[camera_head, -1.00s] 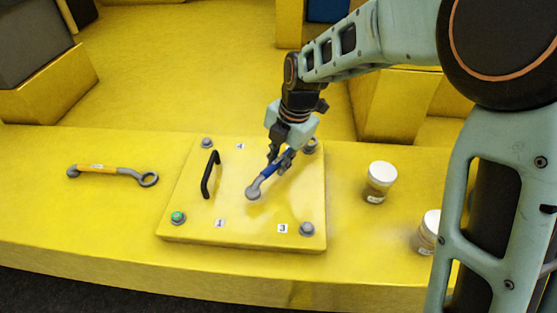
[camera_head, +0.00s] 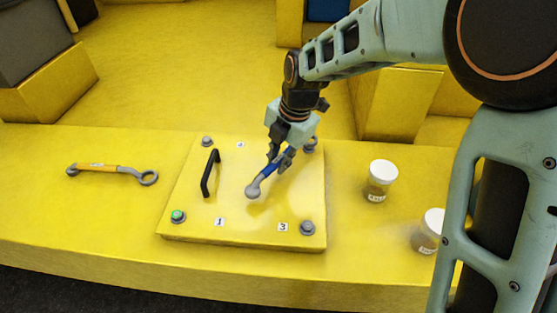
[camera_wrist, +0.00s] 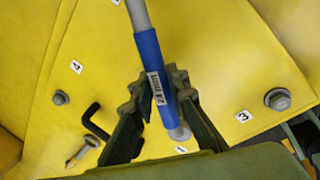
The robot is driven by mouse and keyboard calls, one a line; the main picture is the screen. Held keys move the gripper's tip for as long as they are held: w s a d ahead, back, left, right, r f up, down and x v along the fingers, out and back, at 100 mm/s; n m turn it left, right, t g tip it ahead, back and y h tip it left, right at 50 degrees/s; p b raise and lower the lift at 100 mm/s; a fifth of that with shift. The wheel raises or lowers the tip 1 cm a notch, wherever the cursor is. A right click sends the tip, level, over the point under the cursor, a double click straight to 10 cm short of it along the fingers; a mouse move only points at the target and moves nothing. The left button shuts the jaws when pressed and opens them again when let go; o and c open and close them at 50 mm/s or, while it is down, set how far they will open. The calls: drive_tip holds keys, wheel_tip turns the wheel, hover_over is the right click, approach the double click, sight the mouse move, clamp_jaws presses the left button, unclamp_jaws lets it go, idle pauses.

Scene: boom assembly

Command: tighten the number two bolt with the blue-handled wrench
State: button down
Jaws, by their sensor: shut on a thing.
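The blue-handled wrench (camera_head: 267,174) is in my gripper (camera_head: 280,158), above the yellow plate (camera_head: 245,222). Its rounded grey end (camera_head: 253,192) points toward the plate's middle in the head view. In the wrist view my gripper's fingers (camera_wrist: 158,85) are shut around the blue handle (camera_wrist: 152,62), and the grey shaft runs out of the top edge. The plate's far-right bolt (camera_head: 311,146) is partly behind my gripper. No number two label is readable. I cannot tell whether the wrench's far end is on that bolt.
Bolts stand at the far left (camera_head: 207,141), near right (camera_head: 307,228) and near left, the last one green (camera_head: 178,216). A black handle (camera_head: 210,173) rises from the plate. A yellow-handled wrench (camera_head: 110,168) lies left. Two white-lidded jars (camera_head: 381,181) (camera_head: 430,233) stand right.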

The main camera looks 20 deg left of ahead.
drive_tip(key=shift+f, duration=0.1)
drive_tip(key=shift+b+x, duration=0.85)
drive_tip(key=shift+x, duration=0.1)
drive_tip(key=shift+d, duration=0.15)
idle(0.4)
drive_tip(key=shift+w+a+m, duration=0.1)
drive_tip(key=shift+a+m, duration=0.25)
drive_tip(key=shift+m, duration=0.05)
drive_tip(key=shift+w+a+m, duration=0.15)
drive_tip(key=shift+a+m, duration=0.25)
idle(0.5)
drive_tip(key=shift+w+a+m+b, duration=0.25)
drive_tip(key=shift+a+m+b, duration=0.05)
drive_tip(key=shift+a, duration=0.05)
drive_tip(key=shift+a+t, duration=0.1)
drive_tip(key=shift+t, duration=0.2)
